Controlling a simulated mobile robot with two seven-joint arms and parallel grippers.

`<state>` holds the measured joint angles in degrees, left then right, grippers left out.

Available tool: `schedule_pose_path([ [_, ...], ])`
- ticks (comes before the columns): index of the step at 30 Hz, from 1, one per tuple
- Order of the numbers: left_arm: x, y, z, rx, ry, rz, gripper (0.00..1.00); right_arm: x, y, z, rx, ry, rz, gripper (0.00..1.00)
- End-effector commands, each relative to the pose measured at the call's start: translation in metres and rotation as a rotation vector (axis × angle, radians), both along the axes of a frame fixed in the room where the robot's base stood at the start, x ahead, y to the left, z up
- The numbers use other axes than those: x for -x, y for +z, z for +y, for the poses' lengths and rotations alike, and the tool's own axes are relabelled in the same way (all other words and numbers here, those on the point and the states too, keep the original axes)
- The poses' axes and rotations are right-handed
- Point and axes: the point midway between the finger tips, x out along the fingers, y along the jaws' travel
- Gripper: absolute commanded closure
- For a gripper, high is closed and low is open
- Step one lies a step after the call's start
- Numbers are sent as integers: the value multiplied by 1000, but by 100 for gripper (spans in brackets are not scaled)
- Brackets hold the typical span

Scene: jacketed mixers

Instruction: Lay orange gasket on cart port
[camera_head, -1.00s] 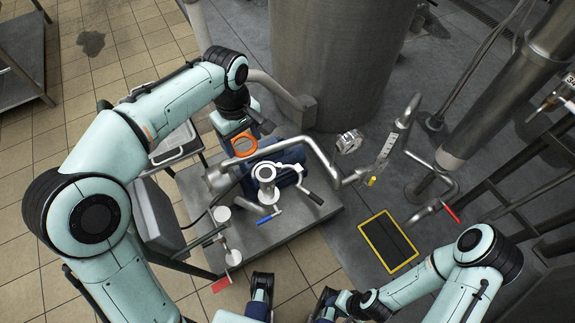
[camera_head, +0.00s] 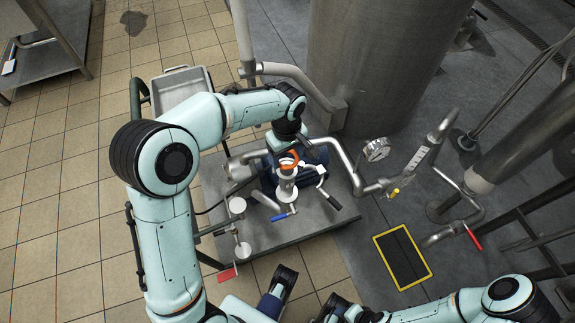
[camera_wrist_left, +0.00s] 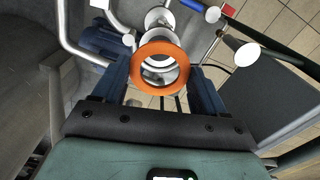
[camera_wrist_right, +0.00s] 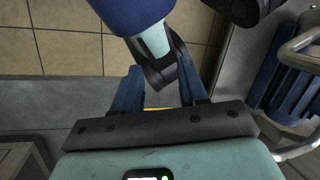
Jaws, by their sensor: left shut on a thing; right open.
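The orange gasket (camera_head: 289,159) is a flat ring. My left gripper (camera_wrist_left: 158,68) is shut on it, with one dark blue finger on each side of the ring. The cart port (camera_head: 286,173) is a pale, upright metal pipe end on the low cart. In the head view the gasket overlaps the far side of the port's top. In the left wrist view bright metal shows through the ring of the gasket (camera_wrist_left: 147,83). I cannot tell whether gasket and port touch. My right gripper (camera_wrist_right: 158,80) is open and empty, low at the front.
A bent pipe and a black-handled clamp (camera_head: 329,198) stand close right of the port. A blue-handled valve (camera_head: 283,216) is in front of it, with white discs (camera_head: 238,205) to the left. A large steel tank (camera_head: 375,65) stands behind.

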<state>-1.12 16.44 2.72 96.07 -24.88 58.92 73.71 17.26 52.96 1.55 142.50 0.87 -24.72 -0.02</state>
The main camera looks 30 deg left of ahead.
Motion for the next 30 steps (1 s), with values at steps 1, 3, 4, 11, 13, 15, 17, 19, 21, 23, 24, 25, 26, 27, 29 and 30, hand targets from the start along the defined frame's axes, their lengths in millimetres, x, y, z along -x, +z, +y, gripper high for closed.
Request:
schedule_pose_path([
  [1,0,-3,0,0,0,1,57,0,-1,0,0,0,-1,57],
  [3,0,-11,0,0,0,2,57,-1,-2,0,0,-1,-3,57],
  [4,1,-16,0,0,0,2,57,-1,-3,0,0,0,-4,57],
  [11,1,-54,0,0,-1,4,57,-6,-11,-2,6,-6,-19,57],
  [13,0,-58,-1,1,-1,0,57,-7,-11,-2,7,-7,-23,57],
  [15,0,-59,-1,0,-1,-1,57,-8,-11,-2,7,-7,-24,57],
  [17,0,-59,-1,0,-1,-1,57,-8,-11,-2,7,-7,-24,57],
  [19,0,-58,0,0,-1,-1,57,-8,-11,-2,7,-7,-24,57],
  [21,0,-58,0,0,-1,-1,57,-8,-11,-2,7,-7,-24,57],
  [23,0,-59,0,0,-1,-1,57,-8,-12,-2,8,-8,-25,57],
  [24,0,-61,0,0,-1,-1,57,-9,-13,-3,9,-10,-27,57],
  [25,0,-62,0,0,-1,0,57,-10,-13,-3,10,-10,-30,57],
  [26,0,-62,0,0,0,0,57,-11,-14,-3,12,-11,-31,57],
  [27,0,-62,0,0,0,0,18,-11,-14,-3,12,-11,-32,57],
  [29,0,-62,0,0,0,0,3,-11,-13,-3,12,-11,-31,57],
  [30,0,-61,0,0,0,0,3,-11,-13,-3,12,-11,-31,57],
])
